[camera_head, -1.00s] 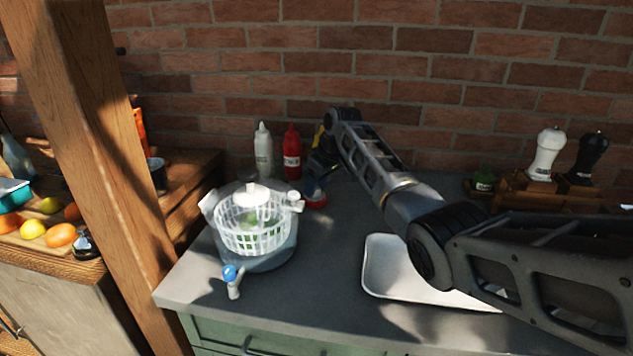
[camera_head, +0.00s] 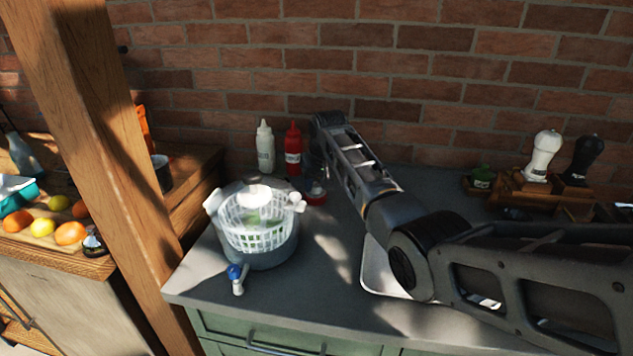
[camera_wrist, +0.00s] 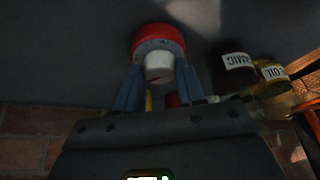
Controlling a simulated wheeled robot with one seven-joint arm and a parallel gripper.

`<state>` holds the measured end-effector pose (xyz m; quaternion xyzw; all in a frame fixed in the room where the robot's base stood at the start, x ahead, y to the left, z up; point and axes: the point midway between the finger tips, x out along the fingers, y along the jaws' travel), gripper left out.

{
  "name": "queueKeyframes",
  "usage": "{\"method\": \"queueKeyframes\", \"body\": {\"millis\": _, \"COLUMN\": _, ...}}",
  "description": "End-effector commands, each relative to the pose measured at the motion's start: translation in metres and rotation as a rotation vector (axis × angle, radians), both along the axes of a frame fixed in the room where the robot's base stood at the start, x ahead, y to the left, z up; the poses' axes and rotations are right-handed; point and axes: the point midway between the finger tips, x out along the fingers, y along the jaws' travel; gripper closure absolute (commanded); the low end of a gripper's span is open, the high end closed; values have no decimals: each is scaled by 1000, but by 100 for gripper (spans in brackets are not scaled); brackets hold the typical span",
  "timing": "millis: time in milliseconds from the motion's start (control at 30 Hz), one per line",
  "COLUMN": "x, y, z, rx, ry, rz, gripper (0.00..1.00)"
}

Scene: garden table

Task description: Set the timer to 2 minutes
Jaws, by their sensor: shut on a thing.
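The timer (camera_wrist: 158,36) is a round red body with a white knob (camera_wrist: 159,66), seen near the top middle of the wrist view. My gripper (camera_wrist: 160,72) has its two fingers on either side of the white knob and is shut on it. In the head view the red timer (camera_head: 316,198) sits on the grey worktop, just in front of the red bottle. My gripper is mostly hidden behind my arm there. The timer's markings cannot be read.
A white bottle (camera_head: 265,147) and a red bottle (camera_head: 293,150) stand close behind the timer. A salad spinner (camera_head: 262,255) is at its left front. A white tray (camera_head: 372,275) lies partly under my arm. Labelled bottles (camera_wrist: 236,72) show at right in the wrist view.

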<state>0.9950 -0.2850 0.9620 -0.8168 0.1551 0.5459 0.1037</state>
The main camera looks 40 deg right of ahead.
Motion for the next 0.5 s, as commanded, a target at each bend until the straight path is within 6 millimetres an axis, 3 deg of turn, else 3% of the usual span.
{"method": "queueKeyframes", "body": {"millis": 300, "x": 1, "y": 0, "z": 0, "rx": 0, "ry": -2, "rz": -1, "gripper": 92}}
{"method": "queueKeyframes", "body": {"millis": 333, "x": 1, "y": 0, "z": 0, "rx": 0, "ry": -2, "rz": -1, "gripper": 61}}
{"method": "queueKeyframes", "body": {"millis": 500, "x": 0, "y": 0, "z": 0, "rx": 0, "ry": -1, "rz": -1, "gripper": 44}}
